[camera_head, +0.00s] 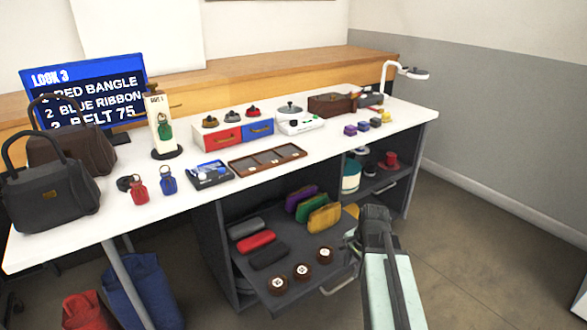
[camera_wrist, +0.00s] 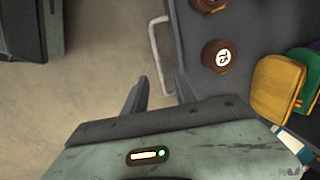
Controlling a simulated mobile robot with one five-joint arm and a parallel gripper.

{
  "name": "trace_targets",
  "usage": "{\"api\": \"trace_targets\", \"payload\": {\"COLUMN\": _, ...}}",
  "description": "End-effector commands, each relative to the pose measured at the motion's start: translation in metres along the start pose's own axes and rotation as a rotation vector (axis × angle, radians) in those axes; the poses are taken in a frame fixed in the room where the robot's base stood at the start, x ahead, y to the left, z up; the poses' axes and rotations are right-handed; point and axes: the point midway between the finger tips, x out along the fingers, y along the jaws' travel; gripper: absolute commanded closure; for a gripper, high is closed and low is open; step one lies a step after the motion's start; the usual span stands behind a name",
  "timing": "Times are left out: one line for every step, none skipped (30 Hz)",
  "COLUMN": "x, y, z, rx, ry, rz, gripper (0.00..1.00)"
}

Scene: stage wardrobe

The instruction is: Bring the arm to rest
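My gripper (camera_head: 352,238) is at the end of my arm, at the front right of the open drawer (camera_head: 258,290) under the white table. In the wrist view, a dark finger of the gripper (camera_wrist: 142,85) points up the picture beside the drawer's light handle (camera_wrist: 155,42). Floor shows around it, and I see nothing held there. I cannot make out both fingertips clearly. The drawer handle (camera_head: 340,284) also shows in the head view, below my gripper.
The drawer holds several coloured purses, glasses cases and round brown pieces; one marked 75 (camera_wrist: 222,57) is near my gripper. The white table (camera_head: 75,228) carries bags, a screen (camera_head: 85,92), a red-and-blue drawer box (camera_head: 232,136) and a brown tray (camera_head: 267,160). Floor at right (camera_head: 480,240) is clear.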

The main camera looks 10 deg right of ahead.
Motion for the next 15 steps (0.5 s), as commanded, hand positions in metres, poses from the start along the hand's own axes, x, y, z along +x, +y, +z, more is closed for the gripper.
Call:
{"api": "trace_targets", "payload": {"x": 0.001, "y": -0.007, "z": 0.008, "rx": -0.018, "ry": -0.004, "rz": -0.001, "gripper": 0.67}}
{"api": "trace_targets", "payload": {"x": 0.002, "y": -0.012, "z": 0.015, "rx": -0.032, "ry": -0.007, "rz": -0.001, "gripper": 0.67}}
{"api": "trace_targets", "payload": {"x": 0.004, "y": -0.019, "z": 0.028, "rx": -0.056, "ry": -0.011, "rz": 0.000, "gripper": 0.67}}
{"api": "trace_targets", "payload": {"x": 0.005, "y": -0.026, "z": 0.039, "rx": -0.079, "ry": -0.014, "rz": 0.000, "gripper": 0.67}}
{"api": "trace_targets", "payload": {"x": 0.006, "y": -0.031, "z": 0.052, "rx": -0.104, "ry": -0.017, "rz": 0.005, "gripper": 0.67}}
{"api": "trace_targets", "payload": {"x": 0.007, "y": -0.036, "z": 0.071, "rx": -0.159, "ry": -0.021, "rz": 0.016, "gripper": 0.67}}
{"api": "trace_targets", "payload": {"x": 0.008, "y": -0.038, "z": 0.086, "rx": -0.223, "ry": -0.025, "rz": 0.029, "gripper": 0.67}}
{"api": "trace_targets", "payload": {"x": 0.009, "y": -0.039, "z": 0.100, "rx": -0.303, "ry": -0.028, "rz": 0.044, "gripper": 0.67}}
{"api": "trace_targets", "payload": {"x": 0.009, "y": -0.039, "z": 0.116, "rx": -0.419, "ry": -0.034, "rz": 0.064, "gripper": 0.67}}
{"api": "trace_targets", "payload": {"x": 0.009, "y": -0.037, "z": 0.125, "rx": -0.501, "ry": -0.039, "rz": 0.080, "gripper": 0.67}}
{"api": "trace_targets", "payload": {"x": 0.009, "y": -0.035, "z": 0.131, "rx": -0.576, "ry": -0.044, "rz": 0.093, "gripper": 0.67}}
{"api": "trace_targets", "payload": {"x": 0.009, "y": -0.031, "z": 0.137, "rx": -0.671, "ry": -0.052, "rz": 0.110, "gripper": 0.67}}
{"api": "trace_targets", "payload": {"x": 0.009, "y": -0.027, "z": 0.139, "rx": -0.739, "ry": -0.058, "rz": 0.123, "gripper": 0.67}}
{"api": "trace_targets", "payload": {"x": 0.008, "y": -0.024, "z": 0.140, "rx": -0.803, "ry": -0.064, "rz": 0.134, "gripper": 0.67}}
{"api": "trace_targets", "payload": {"x": 0.007, "y": -0.018, "z": 0.140, "rx": -0.882, "ry": -0.075, "rz": 0.148, "gripper": 0.67}}
